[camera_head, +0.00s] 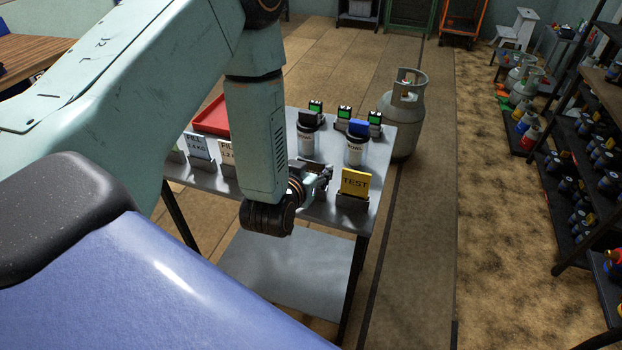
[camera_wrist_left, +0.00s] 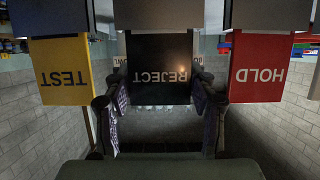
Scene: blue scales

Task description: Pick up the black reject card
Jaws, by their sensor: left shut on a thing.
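The black REJECT card (camera_wrist_left: 160,68) is upside down in the left wrist view, between a yellow TEST card (camera_wrist_left: 62,72) and a red HOLD card (camera_wrist_left: 262,68). My left gripper (camera_wrist_left: 157,102) has one finger at each side edge of the black card and is shut on it. The card still meets its grey holder (camera_wrist_left: 160,15). In the head view my left gripper (camera_head: 320,178) is over the table's near edge, left of the TEST card (camera_head: 355,183). My right gripper is in neither view.
Shelves (camera_head: 560,200) line the right; the floor between is clear.

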